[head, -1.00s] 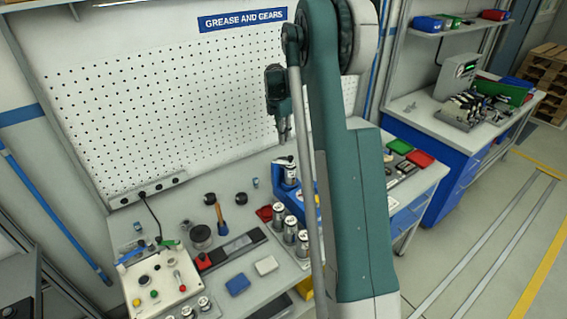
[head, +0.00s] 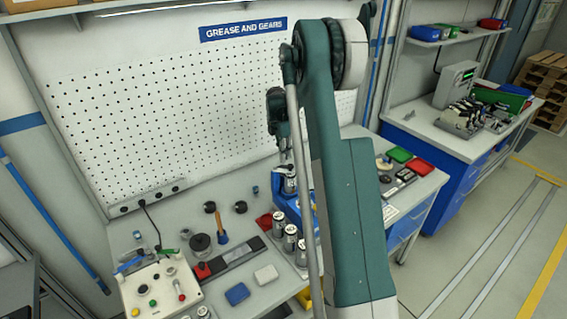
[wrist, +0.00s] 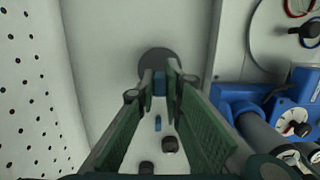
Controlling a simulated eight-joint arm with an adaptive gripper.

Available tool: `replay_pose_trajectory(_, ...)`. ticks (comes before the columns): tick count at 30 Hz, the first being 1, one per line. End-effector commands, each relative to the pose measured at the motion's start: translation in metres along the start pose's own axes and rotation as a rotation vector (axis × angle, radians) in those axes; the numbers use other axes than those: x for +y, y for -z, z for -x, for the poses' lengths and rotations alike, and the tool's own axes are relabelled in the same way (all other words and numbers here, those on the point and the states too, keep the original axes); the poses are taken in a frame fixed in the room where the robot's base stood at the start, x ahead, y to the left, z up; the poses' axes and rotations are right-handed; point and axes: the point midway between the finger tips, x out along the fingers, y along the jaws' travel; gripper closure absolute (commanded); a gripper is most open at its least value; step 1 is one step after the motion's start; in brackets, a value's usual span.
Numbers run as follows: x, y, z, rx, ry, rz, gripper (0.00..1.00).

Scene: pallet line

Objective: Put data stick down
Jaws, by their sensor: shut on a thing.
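My gripper (wrist: 160,78) is shut on a small blue piece, taken to be the data stick (wrist: 160,88), at its fingertips in the wrist view. The stick is seen end-on and partly covered by the fingers. Below it lies the pale bench top, with a dark round patch (wrist: 155,58) right behind the fingertips; I cannot tell whether it is a disc or a shadow. I cannot tell the stick's height above the bench. In the head view my gripper (head: 284,152) hangs beside the pegboard, above the back of the bench, and the stick cannot be made out.
A blue device with a gauge (wrist: 292,122) stands close on the right. Two black knobs (wrist: 169,145) and a small blue piece (wrist: 158,122) lie on the bench. The pegboard (wrist: 30,90) is on the left. Metal cans (head: 289,238) stand in front of the blue device.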

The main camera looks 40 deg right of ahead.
Motion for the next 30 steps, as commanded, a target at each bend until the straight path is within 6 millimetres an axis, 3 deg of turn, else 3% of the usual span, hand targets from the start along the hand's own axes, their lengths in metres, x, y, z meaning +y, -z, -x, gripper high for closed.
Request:
replay_pose_trajectory(13, 0.0, 0.001, -0.007, 0.0, 0.0, 0.0, 0.96)
replay_pose_trajectory(24, 0.0, 0.005, -0.039, 0.0, 0.0, 0.0, 0.96)
replay_pose_trajectory(30, 0.0, 0.005, -0.042, 0.0, 0.0, 0.0, 0.96)
